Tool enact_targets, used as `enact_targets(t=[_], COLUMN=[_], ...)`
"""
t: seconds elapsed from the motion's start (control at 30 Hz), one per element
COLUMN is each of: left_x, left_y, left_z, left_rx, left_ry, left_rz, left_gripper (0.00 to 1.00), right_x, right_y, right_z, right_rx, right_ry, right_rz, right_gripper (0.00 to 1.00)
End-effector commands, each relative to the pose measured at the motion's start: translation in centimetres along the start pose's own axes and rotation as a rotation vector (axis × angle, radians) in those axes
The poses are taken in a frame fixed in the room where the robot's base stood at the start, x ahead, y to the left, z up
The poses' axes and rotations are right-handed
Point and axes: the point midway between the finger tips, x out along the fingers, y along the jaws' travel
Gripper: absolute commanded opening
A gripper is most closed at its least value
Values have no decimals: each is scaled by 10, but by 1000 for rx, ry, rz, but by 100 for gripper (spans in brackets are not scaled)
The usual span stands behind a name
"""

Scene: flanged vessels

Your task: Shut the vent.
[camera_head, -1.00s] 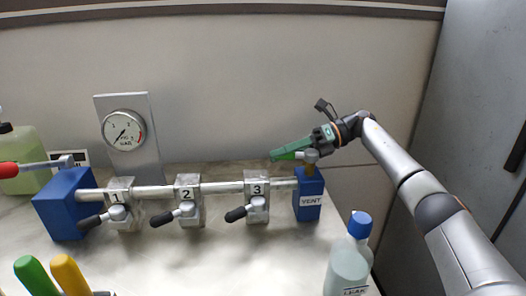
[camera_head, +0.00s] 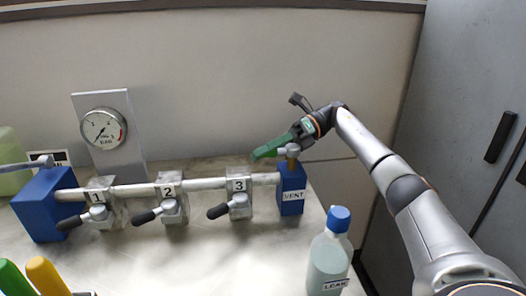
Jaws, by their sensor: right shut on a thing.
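The vent block (camera_head: 291,195) is a blue block labelled VENT at the right end of the pipe manifold. A brass stem with a grey hub (camera_head: 289,151) stands on top of it. My right gripper (camera_head: 270,148) comes in from the right above the block, with its green fingers pointing left and down. It is shut on the vent's lever, which lies beside the hub and points left. The fingers hide most of the lever, so its exact angle is hard to tell. My left gripper is not in view.
Valves 1 (camera_head: 98,205), 2 (camera_head: 171,200) and 3 (camera_head: 239,195) with black handles sit along the pipe. A pressure gauge (camera_head: 103,128) stands behind. A blue-capped leak bottle (camera_head: 328,262) stands in front of the vent block. Green and yellow handles (camera_head: 45,275) show at bottom left.

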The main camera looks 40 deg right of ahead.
Motion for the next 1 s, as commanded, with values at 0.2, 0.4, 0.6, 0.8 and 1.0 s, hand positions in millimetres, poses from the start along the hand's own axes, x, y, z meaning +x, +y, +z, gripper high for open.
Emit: enact_targets(t=[0.2, 0.4, 0.6, 0.8, 1.0], left_x=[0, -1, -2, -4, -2], left_y=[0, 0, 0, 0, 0], left_z=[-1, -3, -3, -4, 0], left_rx=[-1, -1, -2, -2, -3], left_ry=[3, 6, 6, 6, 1], left_rz=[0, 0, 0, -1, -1], left_gripper=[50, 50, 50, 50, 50], right_x=[1, 1, 0, -8, -7], right_y=[1, 0, 3, 25, 56], right_z=[-1, -1, 2, 22, 24], right_rx=[-1, 0, -2, -7, -13], right_ry=[7, 5, 3, 3, 3], right_rz=[6, 4, 3, 5, 7], right_gripper=[52, 62, 62, 62, 62])
